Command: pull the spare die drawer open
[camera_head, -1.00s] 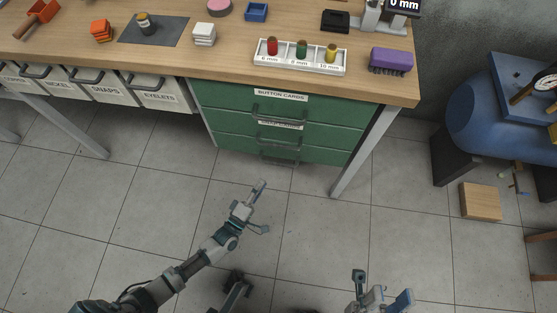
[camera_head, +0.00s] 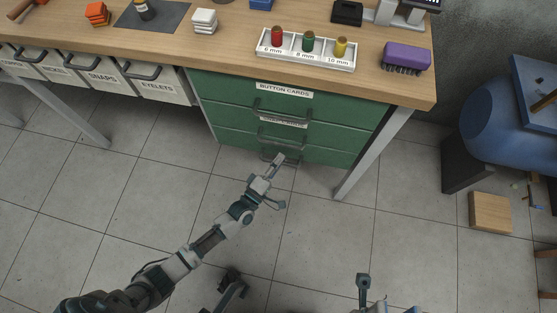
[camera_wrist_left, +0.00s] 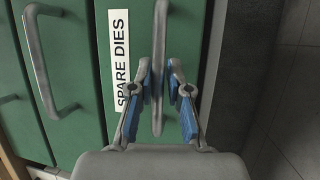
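The spare die drawer is the lowest green drawer of the cabinet. In the left wrist view its front (camera_wrist_left: 185,22) carries a "SPARE DIES" label (camera_wrist_left: 120,60) and a grey bar handle (camera_wrist_left: 159,40). The drawer looks shut in the head view. My left gripper (camera_wrist_left: 160,80) has its blue-padded fingers on either side of the handle, with small gaps visible, so it looks open around the bar. In the head view the left gripper (camera_head: 277,166) is at this lowest handle and partly hides it. My right gripper (camera_head: 364,288) is cut off by the bottom edge.
The button cards drawer (camera_head: 235,88) and a middle drawer sit above, with handles of their own. The table leg (camera_head: 372,152) stands right of the cabinet. White labelled bins (camera_head: 155,88) are at the left. The floor in front is clear; a wooden block (camera_head: 490,212) lies at the right.

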